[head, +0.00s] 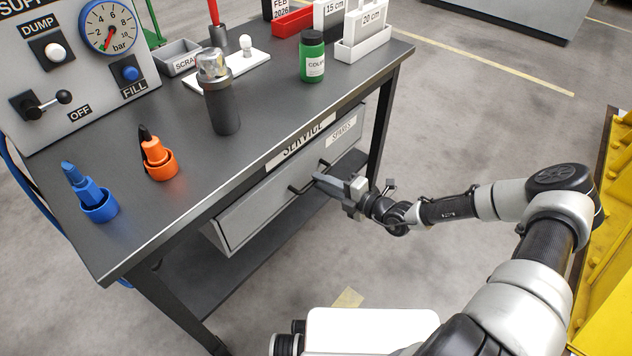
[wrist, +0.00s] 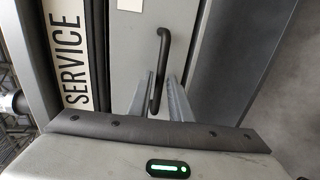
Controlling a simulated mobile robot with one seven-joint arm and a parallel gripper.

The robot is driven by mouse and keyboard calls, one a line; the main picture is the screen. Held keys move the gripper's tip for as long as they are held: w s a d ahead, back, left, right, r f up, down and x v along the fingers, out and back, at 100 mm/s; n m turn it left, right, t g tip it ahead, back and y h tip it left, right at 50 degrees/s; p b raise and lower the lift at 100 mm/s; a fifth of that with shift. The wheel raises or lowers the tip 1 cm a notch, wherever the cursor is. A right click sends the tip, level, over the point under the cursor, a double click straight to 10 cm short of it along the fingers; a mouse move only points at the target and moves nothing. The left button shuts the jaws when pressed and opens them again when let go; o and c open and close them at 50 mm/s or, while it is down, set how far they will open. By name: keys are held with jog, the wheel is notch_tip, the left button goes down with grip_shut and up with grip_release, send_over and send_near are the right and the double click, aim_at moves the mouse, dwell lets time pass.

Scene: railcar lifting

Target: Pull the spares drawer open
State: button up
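The spares drawer (head: 250,213) has a grey front with a SPARES label (head: 341,129) and sits under the bench top. Its black bar handle (head: 297,190) shows in the head view, partly hidden by my gripper (head: 322,181). In the wrist view, the handle (wrist: 163,45) runs down between the two fingers of my gripper (wrist: 158,92). The fingers stand apart, one on each side of the bar, with gaps visible. I cannot tell whether the drawer is fully shut.
The dark bench top (head: 265,110) carries a blue tool in a cup (head: 90,192), an orange one (head: 157,157), a dark cylinder (head: 221,105) and a green bottle (head: 312,57). A yellow structure (head: 606,235) stands at right. The floor before the drawer is clear apart from my arm.

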jog(key=shift+x, duration=1.35)
grip_shut()
jog(key=shift+d, duration=0.15)
jog(key=f+p+v, duration=0.1)
jog(key=f+v, duration=0.2)
jog(key=v, duration=1.2)
jog(key=d+f+p+v, duration=0.1)
jog(key=f+p+v, duration=0.1)
jog(key=v, duration=1.2)
jog(key=shift+s+d+f, duration=0.35)
jog(key=shift+s+f, duration=0.15)
jog(key=shift+s, duration=0.1)
grip_release()
